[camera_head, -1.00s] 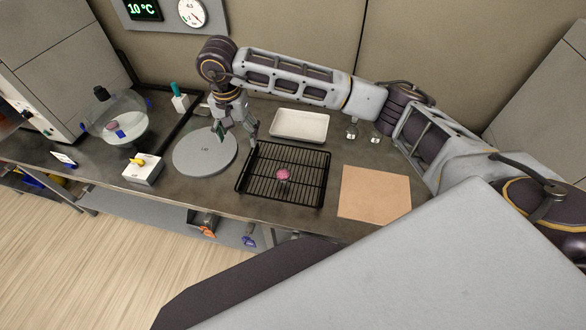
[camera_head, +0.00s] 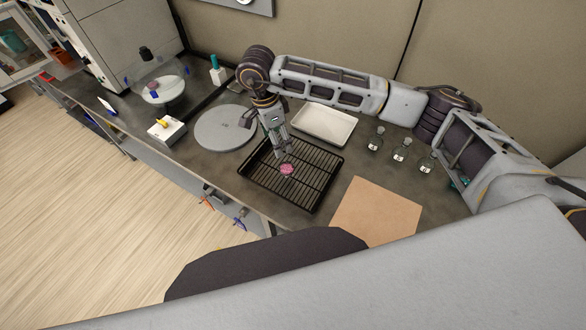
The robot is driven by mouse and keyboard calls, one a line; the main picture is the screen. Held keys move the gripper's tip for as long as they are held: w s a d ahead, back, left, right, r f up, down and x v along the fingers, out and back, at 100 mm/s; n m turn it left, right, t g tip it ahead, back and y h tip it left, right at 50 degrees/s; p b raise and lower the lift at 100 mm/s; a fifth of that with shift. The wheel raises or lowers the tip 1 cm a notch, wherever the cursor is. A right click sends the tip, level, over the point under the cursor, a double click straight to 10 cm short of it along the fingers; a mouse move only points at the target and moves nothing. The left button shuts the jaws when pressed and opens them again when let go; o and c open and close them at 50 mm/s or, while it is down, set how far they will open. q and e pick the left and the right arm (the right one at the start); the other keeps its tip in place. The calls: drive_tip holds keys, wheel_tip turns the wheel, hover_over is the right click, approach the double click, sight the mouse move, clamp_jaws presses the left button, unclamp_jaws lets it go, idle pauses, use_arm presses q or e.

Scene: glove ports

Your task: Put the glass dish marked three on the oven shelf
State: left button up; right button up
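A black wire rack (camera_head: 262,192), which looks like the oven shelf, lies on the dark bench. A small pink item (camera_head: 287,169) sits on it; I cannot tell whether it is in a glass dish. Small glass vessels stand right of the white tray: one (camera_head: 376,139), a second (camera_head: 402,149) and a third (camera_head: 427,163), partly by my arm. Their markings are too small to read. My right gripper (camera_head: 281,152) points down just behind the pink item, over the rack's back part. Its finger opening is unclear. My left gripper is not in view.
A white tray (camera_head: 324,125) lies behind the rack and a round grey plate (camera_head: 226,128) to its left. A tan mat (camera_head: 376,211) lies at right. A glass bowl (camera_head: 162,90) and a white box with a yellow knob (camera_head: 167,129) stand farther left.

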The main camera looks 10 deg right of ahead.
drive_tip(key=shift+s+d+m, duration=0.1)
drive_tip(key=shift+d+m, duration=0.05)
drive_tip(key=shift+m, duration=3.25)
drive_tip(key=p, duration=0.2)
hover_over(284, 170)
drive_tip(key=shift+f, duration=4.2)
